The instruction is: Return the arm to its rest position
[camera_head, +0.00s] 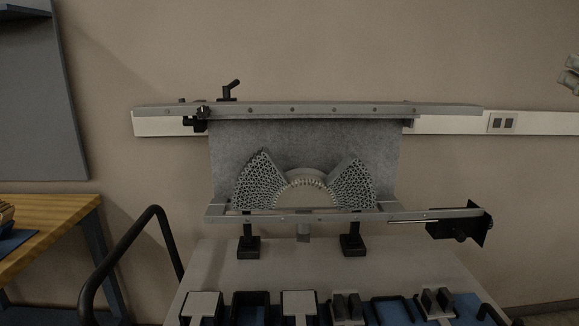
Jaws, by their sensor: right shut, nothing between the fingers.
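My right gripper (569,77) shows only in part at the right edge of the head view, high up and cut off by the frame. It is shut, with nothing seen in it, and is well apart from the fixture. My left gripper is out of view. In the middle stands a grey fixture with an upper rail (330,109) and a lower rail (290,215). A fan-shaped lattice specimen (259,184) with a pale arch stands against its grey back panel (305,142).
A black curved handle (127,241) rises at left. A wooden table (50,211) stands at far left.

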